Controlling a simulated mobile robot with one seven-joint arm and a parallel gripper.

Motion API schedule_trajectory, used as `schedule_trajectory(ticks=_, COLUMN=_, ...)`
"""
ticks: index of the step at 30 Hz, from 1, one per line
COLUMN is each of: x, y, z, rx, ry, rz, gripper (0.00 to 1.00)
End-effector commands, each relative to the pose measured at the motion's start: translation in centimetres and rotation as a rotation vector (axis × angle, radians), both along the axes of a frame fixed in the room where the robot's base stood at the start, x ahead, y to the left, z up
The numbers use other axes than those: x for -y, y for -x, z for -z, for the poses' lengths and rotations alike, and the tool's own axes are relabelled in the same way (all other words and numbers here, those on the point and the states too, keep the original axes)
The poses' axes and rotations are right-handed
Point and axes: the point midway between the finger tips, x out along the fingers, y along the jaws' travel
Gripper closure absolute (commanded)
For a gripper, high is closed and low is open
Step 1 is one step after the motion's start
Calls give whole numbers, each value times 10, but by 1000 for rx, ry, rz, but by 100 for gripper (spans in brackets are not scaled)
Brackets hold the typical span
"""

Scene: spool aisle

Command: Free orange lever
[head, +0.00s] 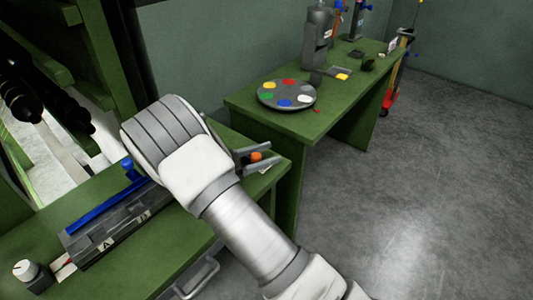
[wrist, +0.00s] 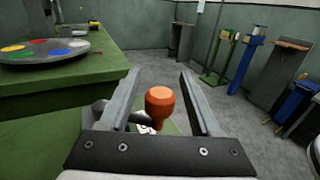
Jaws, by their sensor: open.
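The orange lever's knob (head: 256,156) shows in the head view near the right end of the near green bench. It also shows in the wrist view as a rounded orange knob (wrist: 160,102). My gripper (wrist: 160,76) is open, with one finger on each side of the knob and a visible gap on both sides. In the head view my gripper (head: 268,159) reaches over the bench end around the knob. A dark grey bar shows beside the left finger in the wrist view. The lever's lower part and base are mostly hidden by my gripper.
A grey block with a blue lever (head: 108,207) and labels A and B lies on the near bench (head: 190,250). A second green bench (head: 240,104) carries a round tray with coloured discs (head: 287,95). Open grey floor (head: 410,190) lies at right.

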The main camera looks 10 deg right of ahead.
Motion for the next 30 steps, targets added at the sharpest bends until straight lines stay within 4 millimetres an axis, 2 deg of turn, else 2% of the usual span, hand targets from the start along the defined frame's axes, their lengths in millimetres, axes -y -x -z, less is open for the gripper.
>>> schedule_trajectory(ticks=5, x=0, y=0, z=-10, rx=1, ry=0, rz=0, gripper=36)
schedule_trajectory(ticks=11, x=1, y=1, z=-48, rx=3, ry=-1, rz=1, gripper=36)
schedule_trajectory(ticks=21, x=66, y=31, z=-86, rx=-1, ry=-2, rz=3, gripper=36)
schedule_trajectory(ticks=30, x=102, y=47, z=-108, rx=1, ry=0, rz=1, gripper=36)
